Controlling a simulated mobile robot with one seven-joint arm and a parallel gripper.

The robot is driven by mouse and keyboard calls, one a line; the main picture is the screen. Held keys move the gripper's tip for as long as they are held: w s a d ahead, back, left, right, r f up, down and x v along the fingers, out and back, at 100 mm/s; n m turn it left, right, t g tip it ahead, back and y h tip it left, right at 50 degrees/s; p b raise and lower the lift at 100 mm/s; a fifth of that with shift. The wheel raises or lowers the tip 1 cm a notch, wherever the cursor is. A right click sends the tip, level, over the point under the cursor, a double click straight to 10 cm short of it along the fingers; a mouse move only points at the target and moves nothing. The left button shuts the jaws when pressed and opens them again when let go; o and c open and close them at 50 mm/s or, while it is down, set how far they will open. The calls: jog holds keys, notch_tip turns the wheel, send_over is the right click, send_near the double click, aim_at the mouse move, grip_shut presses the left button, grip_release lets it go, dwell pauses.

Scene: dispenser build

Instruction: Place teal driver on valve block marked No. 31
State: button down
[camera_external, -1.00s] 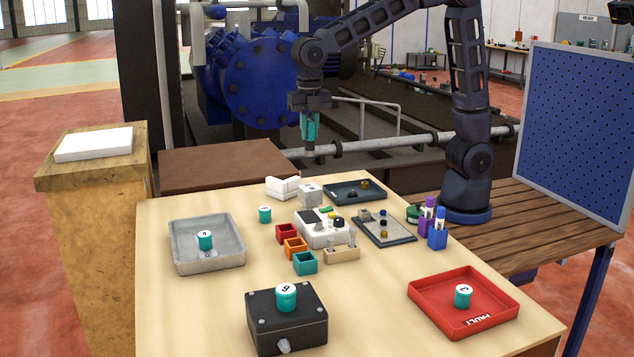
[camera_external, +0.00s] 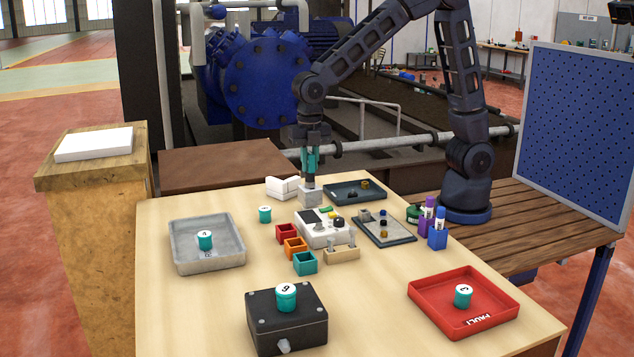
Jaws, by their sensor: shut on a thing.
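My gripper (camera_external: 313,146) is shut on the teal driver (camera_external: 311,161) and holds it upright, tip down, at the back of the table. The driver's dark shaft reaches down to a small light grey block (camera_external: 310,198). The tip is at or just above the block's top; I cannot tell whether they touch. Marks on this block are too small to read, so I cannot confirm it is No. 31.
A white angled piece (camera_external: 282,187) stands just left of the block, and a dark tray (camera_external: 340,199) lies to its right. A white control box (camera_external: 322,236) is in front. Teal numbered pots stand in a grey tray (camera_external: 205,266), a red tray (camera_external: 500,305) and on a black box (camera_external: 300,338).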

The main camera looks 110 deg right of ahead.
jog(key=shift+f, duration=0.15)
jog(key=c, duration=1.3)
grip_release()
jog(key=shift+c, duration=0.2)
